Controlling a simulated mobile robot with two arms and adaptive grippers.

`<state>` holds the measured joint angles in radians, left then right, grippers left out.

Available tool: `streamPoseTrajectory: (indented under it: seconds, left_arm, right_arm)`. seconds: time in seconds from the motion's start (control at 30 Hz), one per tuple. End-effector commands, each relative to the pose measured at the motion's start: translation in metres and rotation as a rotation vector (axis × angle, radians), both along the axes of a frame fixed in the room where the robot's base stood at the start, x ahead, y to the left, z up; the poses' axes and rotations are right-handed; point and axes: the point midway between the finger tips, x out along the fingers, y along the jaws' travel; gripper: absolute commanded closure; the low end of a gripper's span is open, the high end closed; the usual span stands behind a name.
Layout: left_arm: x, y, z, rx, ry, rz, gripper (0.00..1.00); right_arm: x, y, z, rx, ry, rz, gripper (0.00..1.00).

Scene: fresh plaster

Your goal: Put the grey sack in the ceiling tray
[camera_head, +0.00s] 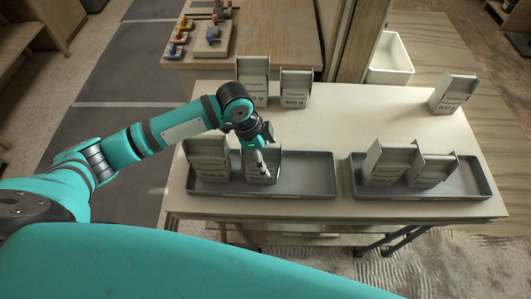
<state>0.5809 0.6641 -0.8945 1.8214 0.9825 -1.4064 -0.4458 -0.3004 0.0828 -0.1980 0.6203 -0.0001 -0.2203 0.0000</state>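Several grey, upright, sack-like packs with printed weight labels stand on the pale table; I cannot tell which one the task means. Two grey trays lie along its front: a left tray (310,187) and a right tray (470,190). I see no mark telling which is the ceiling tray. The left tray holds a taller pack (208,165) and a smaller pack (259,178) beside it. My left gripper (264,165) points down at the smaller pack and partly covers it. Whether its fingers grip the pack is unclear. My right gripper is out of view.
The right tray holds two packs (388,170) (433,178). Two more packs (253,82) (295,89) stand at the table's back left, another (454,94) at the back right. A white bin (391,62) is behind. The right half of the left tray is empty; the table's middle is clear.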

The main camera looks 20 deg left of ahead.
Motion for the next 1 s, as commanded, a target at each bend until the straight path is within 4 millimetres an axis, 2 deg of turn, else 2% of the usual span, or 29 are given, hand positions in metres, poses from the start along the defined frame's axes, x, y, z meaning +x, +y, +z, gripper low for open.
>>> streamPoseTrajectory:
  seconds: [0.2, 0.33, 0.8, 1.0]
  left_arm:
    - [0.0, 0.0, 0.001, 0.0, 0.0, 0.0, 0.15]
    - [0.0, 0.003, 0.012, -0.001, -0.002, 0.001, 0.15]
    - [-0.007, 0.029, 0.1, 0.0, -0.003, 0.001, 0.15]
    - [-0.009, 0.033, 0.116, 0.0, 0.0, 0.0, 0.15]
  right_arm:
    - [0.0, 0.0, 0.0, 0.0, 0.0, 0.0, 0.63]
    - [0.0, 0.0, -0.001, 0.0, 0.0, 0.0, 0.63]
    - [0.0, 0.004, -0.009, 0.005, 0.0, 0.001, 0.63]
    - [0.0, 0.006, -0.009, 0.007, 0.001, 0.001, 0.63]
